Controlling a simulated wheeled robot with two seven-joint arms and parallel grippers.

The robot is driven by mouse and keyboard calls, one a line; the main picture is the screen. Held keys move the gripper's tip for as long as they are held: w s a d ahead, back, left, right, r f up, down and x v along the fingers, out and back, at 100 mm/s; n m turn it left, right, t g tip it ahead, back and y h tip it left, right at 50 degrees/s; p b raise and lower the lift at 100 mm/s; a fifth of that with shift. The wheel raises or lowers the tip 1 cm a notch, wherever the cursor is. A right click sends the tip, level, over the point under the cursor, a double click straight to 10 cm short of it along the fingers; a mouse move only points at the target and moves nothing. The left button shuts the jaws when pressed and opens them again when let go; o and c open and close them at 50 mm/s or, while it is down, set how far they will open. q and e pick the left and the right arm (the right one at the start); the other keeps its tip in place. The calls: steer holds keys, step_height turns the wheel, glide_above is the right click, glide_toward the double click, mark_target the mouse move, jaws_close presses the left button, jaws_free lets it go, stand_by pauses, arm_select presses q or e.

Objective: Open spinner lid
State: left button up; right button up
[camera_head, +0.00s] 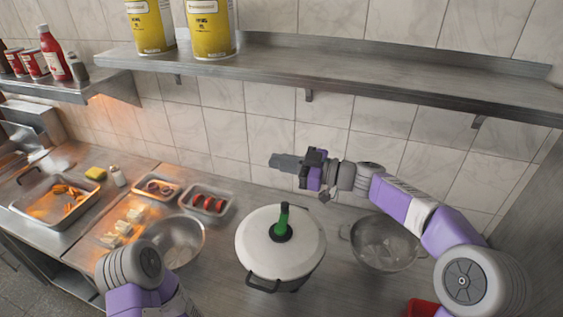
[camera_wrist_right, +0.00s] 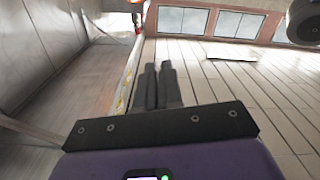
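The spinner (camera_head: 268,280) is a dark pot standing on the steel counter, covered by a round white lid (camera_head: 260,250). The lid sits flat on it, with an upright green handle (camera_head: 284,218) on a dark hub at its centre. My right gripper (camera_head: 276,160) is in the air above and behind the lid, pointing left, apart from the handle. In the right wrist view its two dark fingers (camera_wrist_right: 159,85) lie close together with nothing between them. Of my left arm only a link shows at the bottom left; its gripper is out of the picture.
A metal bowl (camera_head: 187,228) stands left of the spinner and a colander (camera_head: 400,262) right of it. Small trays (camera_head: 226,213) of food lie at the left. A steel shelf (camera_head: 370,82) with yellow cans (camera_head: 212,42) runs along the tiled wall above.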

steer(key=o, duration=0.5)
steer(key=shift+o, duration=0.2)
steer(key=shift+d, duration=0.1)
steer(key=b+v, duration=0.2)
steer(key=v, duration=0.5)
steer(key=shift+d, duration=0.15)
steer(key=shift+s+r, duration=0.1)
